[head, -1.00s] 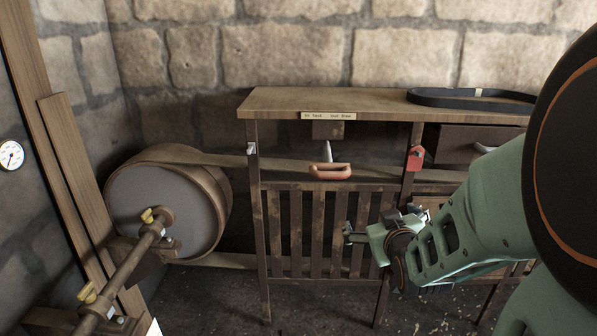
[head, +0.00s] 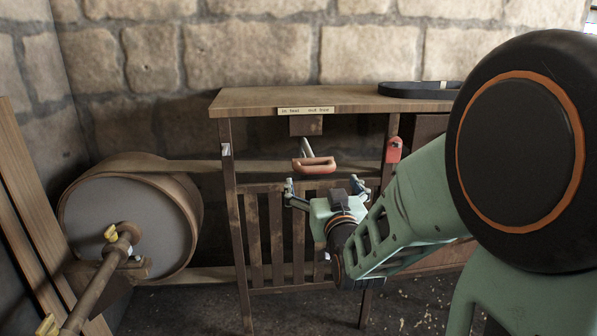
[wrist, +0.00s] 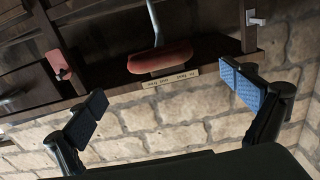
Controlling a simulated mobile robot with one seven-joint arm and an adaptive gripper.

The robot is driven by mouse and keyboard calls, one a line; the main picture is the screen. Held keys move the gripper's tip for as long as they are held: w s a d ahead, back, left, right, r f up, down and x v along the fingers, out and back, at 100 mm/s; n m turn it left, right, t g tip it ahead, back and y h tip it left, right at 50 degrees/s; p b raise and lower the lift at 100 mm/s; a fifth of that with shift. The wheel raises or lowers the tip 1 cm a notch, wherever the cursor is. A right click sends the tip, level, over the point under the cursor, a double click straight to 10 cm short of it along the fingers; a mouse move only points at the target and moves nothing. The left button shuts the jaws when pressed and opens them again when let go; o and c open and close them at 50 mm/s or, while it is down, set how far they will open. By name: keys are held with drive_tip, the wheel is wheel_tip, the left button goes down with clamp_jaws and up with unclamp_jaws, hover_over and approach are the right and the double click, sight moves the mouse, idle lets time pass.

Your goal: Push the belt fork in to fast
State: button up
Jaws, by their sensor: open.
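The belt fork's handle is a red-brown grip (head: 314,165) on a pale metal rod, below the bench top and its small label plate (head: 305,111). In the wrist view the red grip (wrist: 160,57) and rod show at the top, with the label (wrist: 170,78) just below. My gripper (head: 325,190) is open and empty, a little below and in front of the grip in the head view. Its two blue-grey finger pads (wrist: 165,103) are wide apart in the wrist view, with the grip beyond and between them, not touched.
A belt (head: 240,167) runs from the large drum pulley (head: 130,215) behind the slatted guard (head: 263,240). A red tag (head: 394,150) hangs on the right post. A black belt loop (head: 420,90) lies on the wooden bench top (head: 250,100). A shaft (head: 90,285) stands at lower left.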

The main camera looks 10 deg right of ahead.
sight(317, 171)
drive_tip(key=w, duration=0.7)
drive_tip(key=shift+w+b, duration=0.3)
drive_tip(key=shift+b, duration=0.1)
drive_tip(key=c, duration=1.7)
drive_tip(key=shift+o, duration=0.2)
drive_tip(key=w+b, duration=0.2)
drive_tip(key=w, duration=0.7)
drive_tip(key=shift+w+r, duration=0.15)
drive_tip(key=shift+w, duration=0.2)
drive_tip(key=o, duration=1.7)
drive_tip(key=shift+w, duration=0.15)
drive_tip(key=shift+c, duration=0.2)
